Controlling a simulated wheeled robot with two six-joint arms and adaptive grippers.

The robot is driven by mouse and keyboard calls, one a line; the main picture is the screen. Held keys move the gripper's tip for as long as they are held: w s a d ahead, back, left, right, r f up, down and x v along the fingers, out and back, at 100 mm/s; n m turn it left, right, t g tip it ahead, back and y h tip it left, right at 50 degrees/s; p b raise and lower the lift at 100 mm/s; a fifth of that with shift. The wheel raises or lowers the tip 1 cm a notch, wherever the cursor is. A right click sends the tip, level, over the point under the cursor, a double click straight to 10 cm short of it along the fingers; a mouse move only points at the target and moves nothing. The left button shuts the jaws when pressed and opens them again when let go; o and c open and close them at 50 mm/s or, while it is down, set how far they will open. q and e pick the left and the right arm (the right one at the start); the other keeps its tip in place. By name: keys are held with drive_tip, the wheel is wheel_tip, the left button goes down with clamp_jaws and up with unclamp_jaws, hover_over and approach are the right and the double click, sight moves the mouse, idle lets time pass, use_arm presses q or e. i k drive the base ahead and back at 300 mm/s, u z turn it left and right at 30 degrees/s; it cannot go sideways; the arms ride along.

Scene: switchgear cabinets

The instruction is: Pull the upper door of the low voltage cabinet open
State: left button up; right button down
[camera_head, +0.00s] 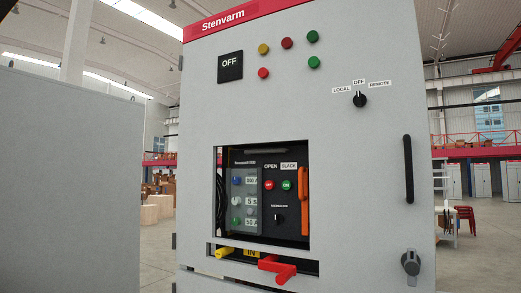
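The low voltage cabinet (330,120), grey with a red "Stenvarm" strip (225,20) on top, stands in the middle of the view. Its front door looks flush with the frame. A vertical black handle (408,170) is on the front's right side. A grey and black knob or latch (411,262) sits below it. A selector knob (360,99) is marked LOCAL, OFF, REMOTE. A cut-out window shows a breaker (285,200) with buttons and an orange bar (304,200). Neither of my grippers is in view, and nothing is seen touching the handle.
A red lever (278,268) sticks out below the window, beside a yellow piece (230,253). Another grey cabinet (70,180) stands at the left, nearer to me. Right of the cabinet is open floor with red chairs (464,215) and a table farther back.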

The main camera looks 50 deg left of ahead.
sight(295, 74)
drive_tip(key=u, duration=1.75)
drive_tip(key=k, duration=0.6)
drive_tip(key=z, duration=1.7)
drive_tip(key=i, duration=0.5)
drive_tip(key=u, duration=0.05)
